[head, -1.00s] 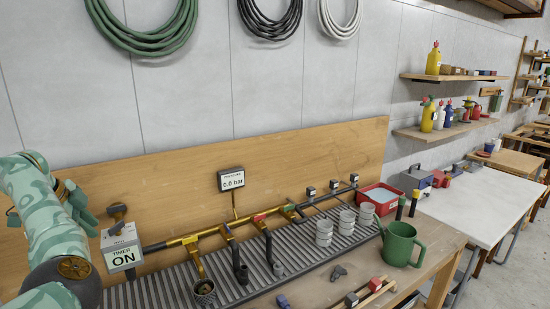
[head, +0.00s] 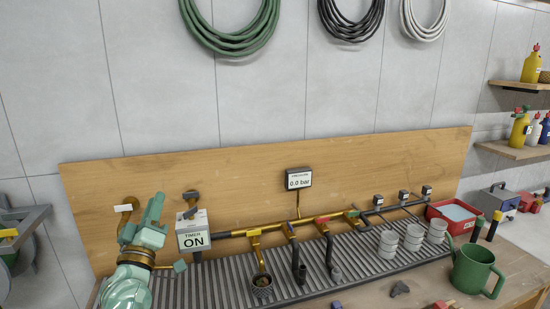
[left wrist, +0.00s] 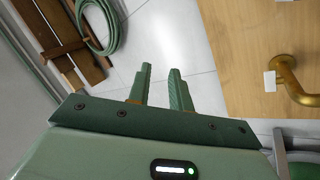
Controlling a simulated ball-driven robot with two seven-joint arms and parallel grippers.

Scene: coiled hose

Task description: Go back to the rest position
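My left gripper (head: 155,208) is at the left end of the bench, just left of the white timer box (head: 193,242) reading "ON". It points upward in front of the wooden backboard and partly hides a brass pipe elbow (head: 126,228). In the left wrist view its two green fingers (left wrist: 161,72) stand apart with nothing between them. A brass elbow also shows at right in that view (left wrist: 290,80), clear of the fingers. My right gripper is not in view.
The wooden backboard (head: 240,190) carries brass pipes and a gauge (head: 299,179) reading 0.0 bar. Stacked white cups (head: 388,244) stand on the ribbed tray. A green watering can (head: 472,268) stands at right. Coiled hoses (head: 232,38) hang above.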

